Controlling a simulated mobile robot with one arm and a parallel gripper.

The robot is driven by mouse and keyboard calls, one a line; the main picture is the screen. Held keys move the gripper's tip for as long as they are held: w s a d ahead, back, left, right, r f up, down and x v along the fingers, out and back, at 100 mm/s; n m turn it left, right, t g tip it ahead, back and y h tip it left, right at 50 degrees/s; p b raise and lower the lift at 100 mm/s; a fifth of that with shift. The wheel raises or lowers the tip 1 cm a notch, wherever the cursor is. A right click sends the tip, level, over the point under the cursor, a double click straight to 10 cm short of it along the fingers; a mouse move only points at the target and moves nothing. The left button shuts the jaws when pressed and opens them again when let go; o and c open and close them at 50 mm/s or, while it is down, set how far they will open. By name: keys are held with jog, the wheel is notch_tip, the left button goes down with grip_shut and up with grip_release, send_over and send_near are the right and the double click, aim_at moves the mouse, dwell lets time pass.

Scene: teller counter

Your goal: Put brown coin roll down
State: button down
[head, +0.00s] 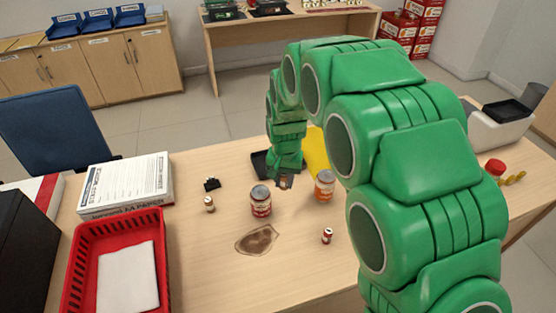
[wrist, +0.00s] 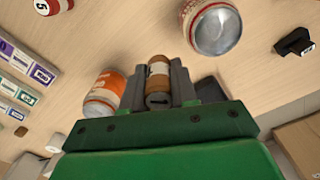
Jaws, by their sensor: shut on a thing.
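My gripper (head: 285,181) hangs low over the middle of the wooden counter, its fingers pointing down. In the wrist view the gripper (wrist: 159,88) is shut on the brown coin roll (wrist: 158,76), which sits lengthwise between the two fingers. In the head view only a small part of the brown coin roll (head: 284,183) shows at the fingertips. I cannot tell whether the roll touches the counter.
A red-and-white can (head: 261,202) and an orange can (head: 325,187) stand close by. A red basket (head: 163,262) is front left.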

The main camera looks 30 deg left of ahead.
jog(key=w+a+r, duration=0.2)
jog(key=w+a, duration=0.1)
jog(key=w, duration=0.4)
jog(key=shift+w+a+f, duration=1.45)
jog(key=shift+w+f, duration=0.3)
jog(key=shift+w, duration=0.2)
jog(key=shift+w+a+f, duration=1.45)
jog(key=shift+w+f, duration=0.35)
jog(key=shift+w, duration=0.1)
jog(key=shift+w+a+f, duration=1.45)
jog(key=shift+w+f, duration=0.3)
jog(key=shift+w, duration=0.2)
jog(key=shift+f, duration=1.4)
jog(key=shift+f, duration=0.1)
jog(key=c, duration=0.9)
grip_release()
notch_tip(320, 180, up, 12)
jog(key=shift+r, duration=0.1)
